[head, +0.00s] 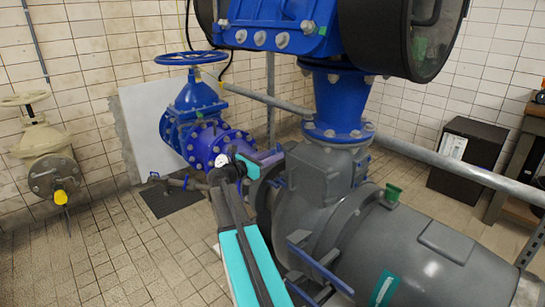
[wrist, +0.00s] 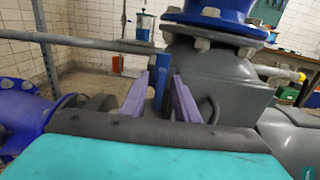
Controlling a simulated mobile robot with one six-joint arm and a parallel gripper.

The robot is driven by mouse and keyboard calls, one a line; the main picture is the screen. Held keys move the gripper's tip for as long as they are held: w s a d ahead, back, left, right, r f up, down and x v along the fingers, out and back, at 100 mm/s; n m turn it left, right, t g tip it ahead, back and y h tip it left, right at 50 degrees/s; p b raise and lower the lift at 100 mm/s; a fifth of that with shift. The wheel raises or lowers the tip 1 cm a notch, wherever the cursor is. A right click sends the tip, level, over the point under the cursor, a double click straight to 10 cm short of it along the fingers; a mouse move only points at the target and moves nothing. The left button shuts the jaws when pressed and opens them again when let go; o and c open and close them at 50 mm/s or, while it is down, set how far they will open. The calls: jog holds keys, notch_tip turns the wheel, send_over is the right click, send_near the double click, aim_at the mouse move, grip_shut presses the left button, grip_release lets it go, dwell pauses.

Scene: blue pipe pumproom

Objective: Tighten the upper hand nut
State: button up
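A blue hand nut (wrist: 160,84) stands as an upright bar on the side of the grey pump housing. It shows between the two purple fingers of my gripper (wrist: 164,88) in the wrist view. The fingers are apart, one on each side of the bar; I cannot tell whether they touch it. In the head view my gripper (head: 259,160) is at the housing's upper left side, partly hidden by my own wrist. Another blue bar handle (head: 320,263) sits lower on the pump front in the head view.
The grey pump (head: 420,245) fills the lower right. A blue valve with a handwheel (head: 192,58) and flanged pipe stands left of my gripper. A grey rail (head: 440,165) crosses behind. A beige valve (head: 45,150) is far left. The tiled floor at lower left is clear.

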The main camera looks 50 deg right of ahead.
grip_shut()
jog(key=shift+m, duration=0.5)
jog(key=m, duration=0.2)
jog(key=shift+s+m, duration=0.15)
jog(key=shift+m, duration=0.25)
jog(key=m+b, duration=0.1)
jog(key=m, duration=0.2)
jog(key=shift+f+m+b, duration=0.15)
jog(key=shift+m+b, duration=0.15)
jog(key=shift+b, duration=0.1)
jog(key=m+b, duration=0.3)
jog(key=m, duration=0.2)
jog(key=m+b, duration=0.3)
jog(key=m, duration=0.2)
jog(key=shift+s+f+m+b, duration=0.2)
jog(key=shift+m+b, duration=0.1)
